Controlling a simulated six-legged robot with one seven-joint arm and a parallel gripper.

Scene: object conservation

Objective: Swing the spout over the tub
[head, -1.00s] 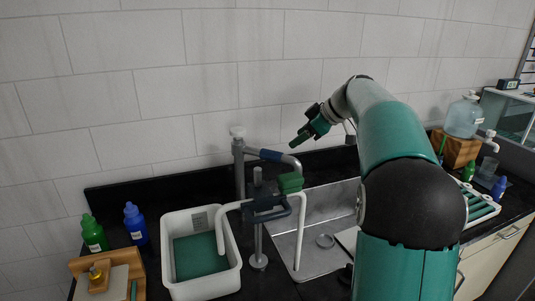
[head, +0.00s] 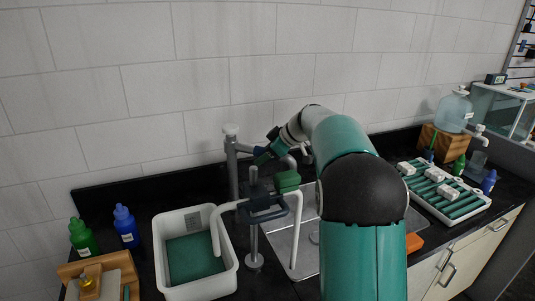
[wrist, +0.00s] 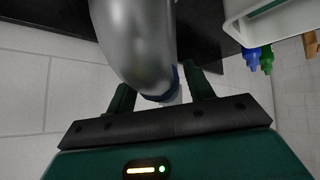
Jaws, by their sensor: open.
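The grey spout (head: 291,161) reaches right from the tap column (head: 232,170) toward the metal sink, partly hidden behind my gripper. In the wrist view the spout (wrist: 135,40) is a thick silver pipe with a blue sleeve (wrist: 162,95), lying between my finger tips. My gripper (head: 264,154) is at the blue sleeve; in the wrist view its two fingers (wrist: 160,90) are apart, one on each side of the pipe. I cannot tell whether they touch it. The white tub (head: 229,278) with a green floor stands left of the sink; its edge shows in the wrist view (wrist: 243,22).
A clamp stand (head: 254,230) holds a bent white tube (head: 298,235) between tub and sink, close in front of the spout. Green (head: 82,238) and blue (head: 126,228) bottles stand left of the tub. A rack (head: 455,205) lies at the right. The tiled wall is behind.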

